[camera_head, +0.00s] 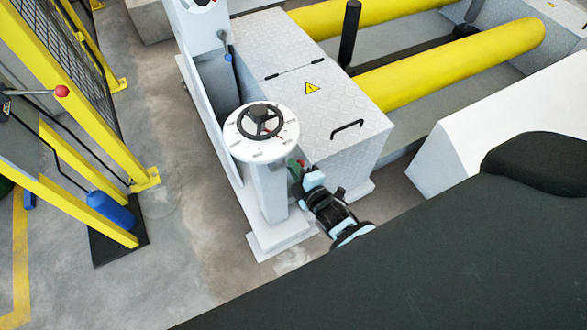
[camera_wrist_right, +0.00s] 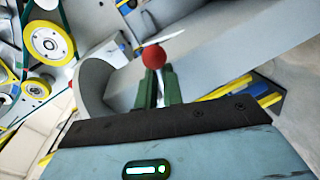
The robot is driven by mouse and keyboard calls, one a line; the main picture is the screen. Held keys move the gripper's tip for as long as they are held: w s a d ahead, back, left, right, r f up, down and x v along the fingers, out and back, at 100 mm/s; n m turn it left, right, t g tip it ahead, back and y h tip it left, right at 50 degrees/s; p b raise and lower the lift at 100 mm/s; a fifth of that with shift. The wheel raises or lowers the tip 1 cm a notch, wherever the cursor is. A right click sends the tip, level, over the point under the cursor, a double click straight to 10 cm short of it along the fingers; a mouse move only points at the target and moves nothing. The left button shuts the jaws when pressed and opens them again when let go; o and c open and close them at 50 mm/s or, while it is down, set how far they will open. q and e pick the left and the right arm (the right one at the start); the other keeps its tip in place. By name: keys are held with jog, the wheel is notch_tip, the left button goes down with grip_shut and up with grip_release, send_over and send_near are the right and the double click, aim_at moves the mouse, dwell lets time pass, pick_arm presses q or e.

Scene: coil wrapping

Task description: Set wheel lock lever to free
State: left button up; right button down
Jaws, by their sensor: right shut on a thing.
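The black handwheel (camera_head: 260,121) sits on a round white dial plate (camera_head: 242,150) on top of a white pedestal (camera_head: 270,193). My right gripper (camera_head: 296,169) is at the right side of this pedestal, below the dial plate. In the right wrist view, the green fingers of my right gripper (camera_wrist_right: 156,82) are shut on the lock lever, just below its red ball knob (camera_wrist_right: 154,56). A pale rod shows beyond the knob. The lever is too hidden in the head view to tell its position. My left gripper is not in view.
A grey tread-plate box (camera_head: 345,115) with a black handle stands right of the pedestal. Yellow rollers (camera_head: 450,65) lie behind it. A yellow fence (camera_head: 70,65) and another red-knobbed lever (camera_head: 62,91) are at left. The floor (camera_head: 185,215) between is clear.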

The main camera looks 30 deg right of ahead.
jog(key=shift+r+n+h, duration=0.3)
jog(key=shift+r+n, duration=0.15)
jog(key=shift+n, duration=0.45)
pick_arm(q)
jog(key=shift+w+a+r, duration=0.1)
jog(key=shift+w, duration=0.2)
pick_arm(e)
jog(key=c, duration=1.5)
grip_release()
jog(key=shift+r, duration=0.1)
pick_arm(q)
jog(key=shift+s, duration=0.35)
pick_arm(e)
jog(key=shift+s, duration=0.1)
